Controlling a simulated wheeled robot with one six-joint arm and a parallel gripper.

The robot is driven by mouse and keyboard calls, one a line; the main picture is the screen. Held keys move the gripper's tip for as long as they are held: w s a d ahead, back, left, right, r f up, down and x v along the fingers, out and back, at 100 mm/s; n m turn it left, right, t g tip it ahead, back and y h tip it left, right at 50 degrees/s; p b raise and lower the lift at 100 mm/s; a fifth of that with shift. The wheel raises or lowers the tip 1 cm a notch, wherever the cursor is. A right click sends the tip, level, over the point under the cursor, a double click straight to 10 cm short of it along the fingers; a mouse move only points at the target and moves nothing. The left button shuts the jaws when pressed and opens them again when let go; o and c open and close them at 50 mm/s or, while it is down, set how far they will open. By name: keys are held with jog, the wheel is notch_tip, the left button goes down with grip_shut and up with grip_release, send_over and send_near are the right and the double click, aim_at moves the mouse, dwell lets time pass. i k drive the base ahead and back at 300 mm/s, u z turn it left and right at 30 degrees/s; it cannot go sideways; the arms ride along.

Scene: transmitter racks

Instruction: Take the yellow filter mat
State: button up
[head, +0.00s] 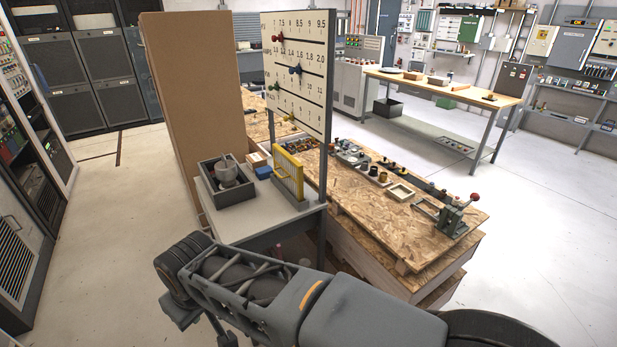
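A yellow flat panel with a ribbed face (288,174), which looks like the filter mat, stands upright near the right edge of a small grey table (238,222). Its lower edge sits in or behind a low grey holder (292,199). My arm crosses the bottom of the head view, in front of the table and apart from the panel. My gripper cannot be made out; the arm's end runs down out of the picture.
A dark tray with a grey pot (229,172) and a small blue block (263,172) share the table. A tall brown board (196,95) and a white scale board (298,70) rise behind. A wooden bench with parts (405,215) lies to the right. Floor at left is clear.

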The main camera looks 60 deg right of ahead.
aim_at(288, 171)
jog(key=z, duration=0.6)
jog(key=i, duration=1)
